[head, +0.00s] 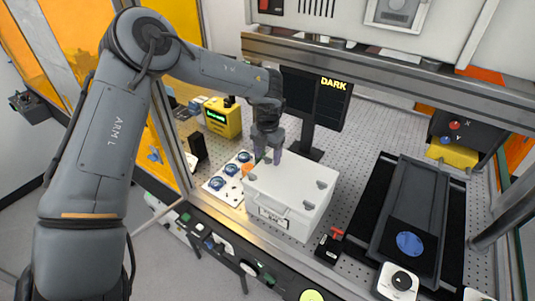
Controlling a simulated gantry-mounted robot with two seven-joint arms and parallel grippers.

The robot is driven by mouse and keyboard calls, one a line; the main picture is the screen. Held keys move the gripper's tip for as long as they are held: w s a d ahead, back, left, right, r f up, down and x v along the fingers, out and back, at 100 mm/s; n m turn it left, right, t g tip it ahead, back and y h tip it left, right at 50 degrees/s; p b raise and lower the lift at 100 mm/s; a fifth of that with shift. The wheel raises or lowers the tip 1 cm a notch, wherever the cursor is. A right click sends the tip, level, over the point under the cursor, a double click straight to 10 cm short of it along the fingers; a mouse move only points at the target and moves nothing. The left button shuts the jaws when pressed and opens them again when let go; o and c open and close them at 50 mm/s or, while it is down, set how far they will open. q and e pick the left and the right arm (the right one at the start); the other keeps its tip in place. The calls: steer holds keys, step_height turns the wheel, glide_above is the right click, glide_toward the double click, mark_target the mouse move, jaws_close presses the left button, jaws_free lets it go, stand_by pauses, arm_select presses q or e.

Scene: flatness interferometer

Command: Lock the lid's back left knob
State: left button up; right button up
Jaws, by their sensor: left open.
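A white box (282,224) with a handle on its front stands on the perforated bench, its lid (294,176) on top. Small grey knobs sit on the lid: one at the back right (322,184), one at the front right (309,205) and one at the front left (252,177). My left gripper (268,158) points down at the lid's back left corner, its fingers open and apart. The back left knob is hidden by the gripper, so I cannot tell its turn or whether the fingers touch it. My right gripper is out of view.
A white tray (217,188) with round blue pieces lies left of the box. A yellow instrument (223,118) and a dark screen reading DARK (334,103) stand behind. A black stage (408,215) with a blue disc is at right. A metal beam crosses above.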

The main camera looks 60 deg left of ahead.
arm_select(q)
steer(key=shift+r, duration=0.55)
step_height(320, 180, up, 10)
steer(key=shift+f, duration=0.15)
stand_by(0.4)
